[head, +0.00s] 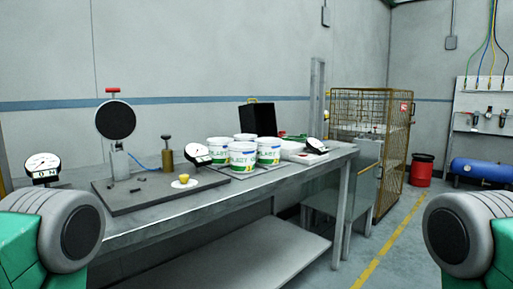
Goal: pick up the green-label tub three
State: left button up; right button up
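Several white tubs with green labels stand upright in a close group on the workbench (215,191), in the middle of the head view. The label text is too small to tell which is tub three. Only grey and green parts of my own arms show at the lower left and lower right corners. Neither gripper is in view, and the tubs stand apart from my arms.
A dark plate (130,197) with a round gauge stand (116,125) lies left of the tubs.

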aim_at(217, 146)
jog(key=i+l+z, duration=0.15)
jog(key=z, duration=1.1)
jog(key=i, duration=3.8)
jog(key=i+l+u, duration=0.1)
jog(key=i+u, duration=0.15)
jog(key=u, duration=0.2)
jog(key=i+l+u, duration=0.2)
jog(key=u, duration=0.25)
jog(key=i+l+u, duration=0.25)
jog(key=u, duration=0.2)
